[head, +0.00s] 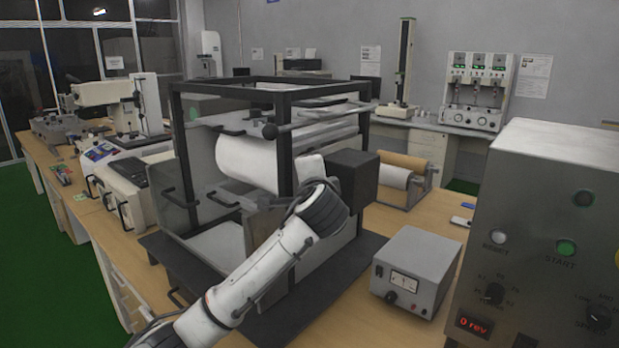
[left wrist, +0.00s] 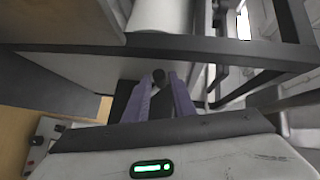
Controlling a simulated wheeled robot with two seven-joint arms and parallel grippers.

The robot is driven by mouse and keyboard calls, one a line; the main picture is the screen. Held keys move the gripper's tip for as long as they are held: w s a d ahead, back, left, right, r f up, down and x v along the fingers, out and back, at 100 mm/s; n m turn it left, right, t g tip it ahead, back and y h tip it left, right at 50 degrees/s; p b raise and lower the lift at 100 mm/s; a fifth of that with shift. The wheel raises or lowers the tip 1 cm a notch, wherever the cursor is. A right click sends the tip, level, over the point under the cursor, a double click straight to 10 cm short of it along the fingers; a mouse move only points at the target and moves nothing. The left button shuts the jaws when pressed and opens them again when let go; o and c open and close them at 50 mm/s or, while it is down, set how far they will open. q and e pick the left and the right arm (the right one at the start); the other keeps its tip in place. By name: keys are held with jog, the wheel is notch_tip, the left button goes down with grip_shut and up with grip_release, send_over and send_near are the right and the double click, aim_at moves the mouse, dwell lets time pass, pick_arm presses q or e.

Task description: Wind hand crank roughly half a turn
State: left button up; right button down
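The tester is a black-framed machine (head: 186,130) on the bench with a white roll (head: 247,160) inside. A dark round knob (head: 269,131) sits at the front end of a grey rod near the top of the frame. My left arm reaches up from the bottom, and its gripper (left wrist: 160,79) is in front of the machine's right side; its fingers are hidden in the head view. In the left wrist view the two purple fingers stand apart, with a dark round knob (left wrist: 159,76) at their tips. Whether they touch it is unclear. My right gripper is out of view.
A control box (head: 545,210) with buttons and a red "0 rev" readout stands at the right. A small grey meter box (head: 416,268) sits on the bench beside the machine. A roll stand (head: 400,178) is behind it; other instruments fill the left bench.

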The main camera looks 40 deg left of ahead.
pick_arm(q)
grip_shut()
jog(key=shift+d, duration=0.1)
jog(key=shift+s+d+m+t+y+b, duration=0.1)
jog(key=shift+d+m+t+y+b, duration=0.45)
jog(key=shift+m+t+b, duration=0.6)
jog(key=shift+d+m+t+y+b, duration=0.55)
jog(key=shift+m+t+b, duration=0.35)
jog(key=shift+m, duration=0.5)
jog(key=shift+s+d+m+t+y+b, duration=0.1)
jog(key=shift+d+m+t+y+b, duration=0.45)
jog(key=shift+m+t+b, duration=0.6)
jog(key=shift+d+r, duration=0.1)
jog(key=shift+d, duration=0.05)
